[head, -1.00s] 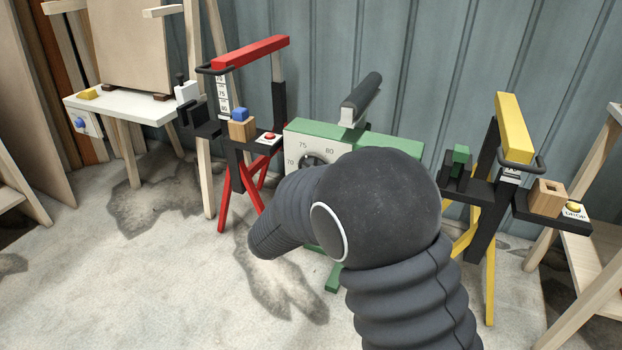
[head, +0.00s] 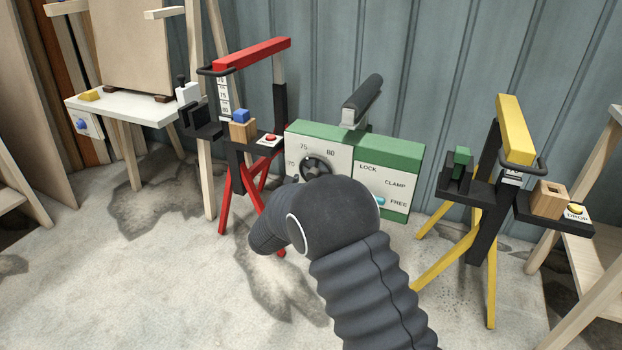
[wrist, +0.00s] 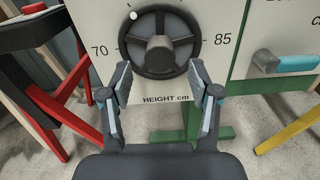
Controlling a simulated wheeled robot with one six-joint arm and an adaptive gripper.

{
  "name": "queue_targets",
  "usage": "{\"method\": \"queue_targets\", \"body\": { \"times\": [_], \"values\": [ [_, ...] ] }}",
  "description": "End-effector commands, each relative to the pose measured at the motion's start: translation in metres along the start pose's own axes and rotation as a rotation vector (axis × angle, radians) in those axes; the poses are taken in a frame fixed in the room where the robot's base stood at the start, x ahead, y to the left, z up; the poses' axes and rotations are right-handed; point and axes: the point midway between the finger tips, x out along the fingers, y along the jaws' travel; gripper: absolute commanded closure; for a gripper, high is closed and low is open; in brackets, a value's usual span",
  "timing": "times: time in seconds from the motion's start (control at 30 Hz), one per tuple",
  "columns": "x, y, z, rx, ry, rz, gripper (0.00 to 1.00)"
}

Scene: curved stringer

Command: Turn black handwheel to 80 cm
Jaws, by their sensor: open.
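The black handwheel (wrist: 158,42) has a dark hub, spokes and a small white mark (wrist: 132,15) on its upper-left rim, on the side of the 75 figure. It is on the white scale face of a green box (head: 402,152), labelled "HEIGHT cm", with 70 at left and 85 at right in the wrist view. The head view shows the handwheel (head: 317,167) partly, with 75 and 80 above it. My gripper (wrist: 160,82) is open and empty, its fingers apart in front of and below the wheel in the wrist view. No contact shows. The head view hides my gripper behind my arm.
Beside the scale is a LOCK, CLAMP, FREE panel; its cyan-tipped lever (head: 377,200) is by FREE. A red stand (head: 252,52) with a red button (head: 269,138) is left, a yellow stand (head: 514,128) right.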

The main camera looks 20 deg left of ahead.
Motion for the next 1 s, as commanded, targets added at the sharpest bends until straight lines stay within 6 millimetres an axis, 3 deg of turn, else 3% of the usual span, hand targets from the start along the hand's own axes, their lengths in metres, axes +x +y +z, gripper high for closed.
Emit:
{"method": "queue_targets", "body": {
  "times": [0.1,0.3,0.63,0.67,0.9,1.0],
  "values": [
    [0.018,-0.001,0.0,0.001,0.0,-0.001,0.38],
    [0.035,-0.001,-0.001,-0.001,0.001,-0.001,0.38],
    [0.038,0.0,0.0,0.0,0.001,0.0,0.38],
    [0.038,0.0,0.0,0.0,0.001,0.0,0.41],
    [0.038,0.0,0.0,0.0,0.001,0.0,0.98],
    [0.038,0.0,0.0,0.0,0.001,0.0,0.98]
  ]
}}
